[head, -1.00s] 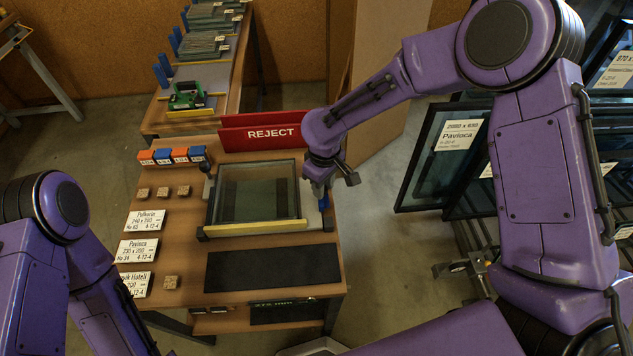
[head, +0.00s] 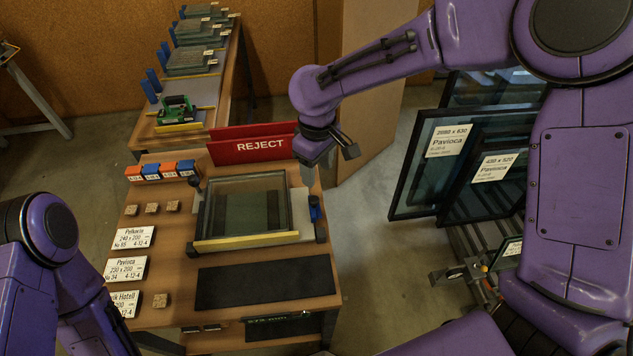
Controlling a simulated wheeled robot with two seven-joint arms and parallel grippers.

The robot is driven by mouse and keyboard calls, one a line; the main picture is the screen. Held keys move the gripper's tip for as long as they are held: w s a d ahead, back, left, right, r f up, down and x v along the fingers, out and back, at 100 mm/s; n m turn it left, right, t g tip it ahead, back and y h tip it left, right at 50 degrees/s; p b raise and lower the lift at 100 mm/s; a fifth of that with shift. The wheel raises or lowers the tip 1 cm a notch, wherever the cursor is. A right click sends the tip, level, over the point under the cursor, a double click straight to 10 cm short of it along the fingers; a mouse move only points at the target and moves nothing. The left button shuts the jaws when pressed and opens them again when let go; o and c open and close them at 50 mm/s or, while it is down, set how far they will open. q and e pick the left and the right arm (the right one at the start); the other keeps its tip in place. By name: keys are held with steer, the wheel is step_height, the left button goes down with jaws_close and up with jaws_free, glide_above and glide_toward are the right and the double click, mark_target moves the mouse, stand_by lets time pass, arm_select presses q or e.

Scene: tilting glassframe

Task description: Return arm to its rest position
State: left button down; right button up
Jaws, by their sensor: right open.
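My right arm reaches in from the right, and its gripper (head: 312,172) is open and points down at the back right of the work table (head: 170,248). It is above and beside the right side of the glass frame fixture (head: 246,241), and nothing shows between its fingers. A dark glass pane (head: 245,207) lies in the fixture, with a yellow strip along the front. A blue knob (head: 314,208) stands at the fixture's right, just below the gripper in the picture. My left arm (head: 45,240) is at the left edge, and its gripper is not visible.
A red REJECT bin (head: 261,150) stands behind the fixture, close to my right gripper. Labels, cork blocks and orange and blue blocks (head: 160,170) line the table's left side. Framed panes (head: 450,155) lean on a rack at the right. A dark mat (head: 265,283) lies in front, bare.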

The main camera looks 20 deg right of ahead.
steer(key=shift+r, duration=0.3)
